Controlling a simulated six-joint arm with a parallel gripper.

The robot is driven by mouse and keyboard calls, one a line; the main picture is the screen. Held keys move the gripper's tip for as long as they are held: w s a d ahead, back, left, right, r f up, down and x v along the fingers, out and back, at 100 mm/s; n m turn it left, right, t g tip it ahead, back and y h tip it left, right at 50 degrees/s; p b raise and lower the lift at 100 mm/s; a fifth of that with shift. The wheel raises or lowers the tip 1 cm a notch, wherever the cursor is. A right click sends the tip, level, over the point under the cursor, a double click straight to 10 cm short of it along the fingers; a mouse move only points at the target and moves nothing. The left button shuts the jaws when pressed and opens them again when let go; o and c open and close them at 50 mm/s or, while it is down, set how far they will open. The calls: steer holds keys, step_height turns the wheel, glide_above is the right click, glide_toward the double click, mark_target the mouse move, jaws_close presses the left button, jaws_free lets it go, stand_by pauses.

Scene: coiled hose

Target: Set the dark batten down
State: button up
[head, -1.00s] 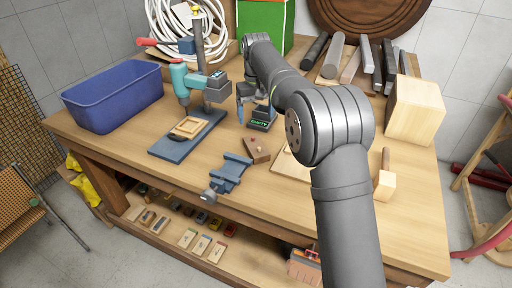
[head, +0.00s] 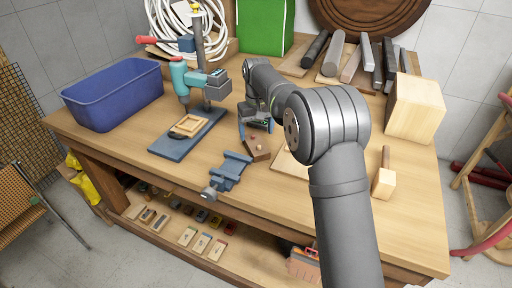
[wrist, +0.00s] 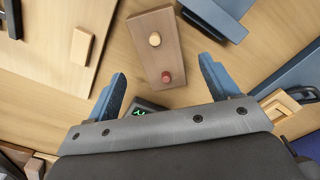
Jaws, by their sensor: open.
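No batten is in my gripper (wrist: 160,85), which is open and empty. In the wrist view its two blue fingers are spread, with a brown block (wrist: 157,45) ahead between them. The block lies flat and has a tan knob and a red knob on top. In the head view my gripper (head: 254,126) is just behind this block (head: 257,150). Dark bars (head: 316,47) also lie at the back of the bench. I cannot tell which is the dark batten.
A blue vise (head: 230,172) is in front of the block. A drill press (head: 195,85) with a pale wooden frame (head: 190,125) on its base stands left, beside a blue bin (head: 115,95). A display unit (wrist: 142,108) is beside the left finger.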

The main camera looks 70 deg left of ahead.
mark_target(257, 145)
step_height(257, 145, down, 5)
steer(key=shift+d+f, duration=0.1)
steer(key=shift+f, duration=0.05)
steer(key=c, duration=1.3)
steer(key=shift+o, duration=0.2)
steer(key=shift+r, duration=0.5)
steer(key=r, duration=0.3)
steer(key=shift+w+d+r, duration=0.1)
steer(key=shift+w+r, duration=0.1)
steer(key=shift+r, duration=0.15)
steer(key=w+d+r+m, duration=0.3)
steer(key=w+d+m, duration=0.1)
steer(key=w, duration=0.3)
steer(key=w+d+r+m, duration=0.3)
steer(key=w+r+m, duration=0.15)
steer(key=w, duration=0.25)
steer(key=shift+m, duration=0.25)
steer(key=f, duration=1)
steer(key=shift+s+f, duration=0.25)
steer(key=shift+f, duration=0.1)
